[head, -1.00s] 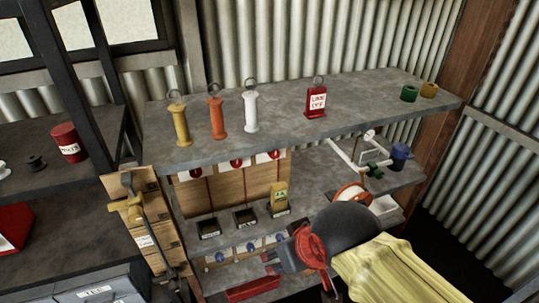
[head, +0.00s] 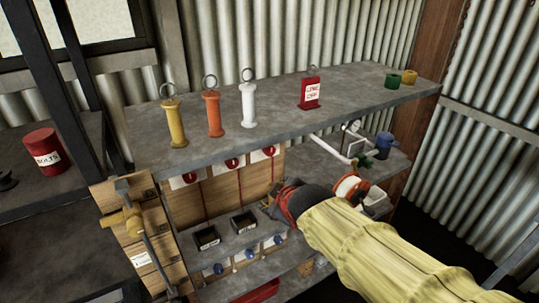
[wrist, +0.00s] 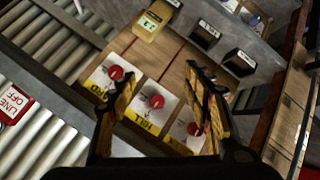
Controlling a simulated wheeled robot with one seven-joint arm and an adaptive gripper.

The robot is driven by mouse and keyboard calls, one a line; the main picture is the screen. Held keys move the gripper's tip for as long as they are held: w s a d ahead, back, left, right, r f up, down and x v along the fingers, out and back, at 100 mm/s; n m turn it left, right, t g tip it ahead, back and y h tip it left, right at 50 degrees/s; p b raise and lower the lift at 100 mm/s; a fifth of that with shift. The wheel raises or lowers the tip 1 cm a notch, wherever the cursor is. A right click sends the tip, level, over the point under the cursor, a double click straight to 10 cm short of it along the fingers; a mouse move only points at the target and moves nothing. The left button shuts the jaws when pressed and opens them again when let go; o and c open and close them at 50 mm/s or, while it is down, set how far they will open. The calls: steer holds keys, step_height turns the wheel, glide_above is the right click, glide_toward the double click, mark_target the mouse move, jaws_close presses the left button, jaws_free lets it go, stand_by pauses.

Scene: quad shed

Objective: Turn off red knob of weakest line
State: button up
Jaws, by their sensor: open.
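Three red knobs sit on white plates in a row on the wooden board under the shelf: left (head: 190,177), middle (head: 232,162) and right (head: 270,151) in the head view. The wrist view shows them turned around, as knobs (wrist: 116,72), (wrist: 157,101) and (wrist: 194,129), with yellow labels; the middle one appears to read HILL. My gripper (wrist: 160,76) is open and empty, its fingers spread in front of the board. One finger partly covers the third plate. A yellow tester (wrist: 155,20) stands near the board; my arm hides it in the head view. No line readings are legible.
Yellow (head: 172,120), orange (head: 213,113) and white (head: 248,104) ringed handles stand on the upper shelf (head: 330,105) beside a red tag (head: 310,92). Two black boxes (head: 207,238) and (head: 243,222) sit below the knobs, above several blue knobs. A hammer-like tool (head: 140,235) hangs at left.

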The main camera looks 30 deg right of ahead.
steer(key=w+d+n+t, duration=0.3)
steer(key=w+d+n, duration=0.3)
steer(key=w, duration=0.3)
steer(key=n+t+y, duration=0.2)
steer(key=n+t, duration=0.3)
steer(key=n, duration=0.6)
glide_toward(271, 153)
steer(key=w, duration=0.3)
steer(key=shift+w+d+b, duration=0.1)
steer(key=shift+w+b, duration=0.85)
steer(key=shift+w, duration=2.85)
steer(key=shift+c, duration=1)
steer(key=c, duration=1)
steer(key=shift+o, duration=0.2)
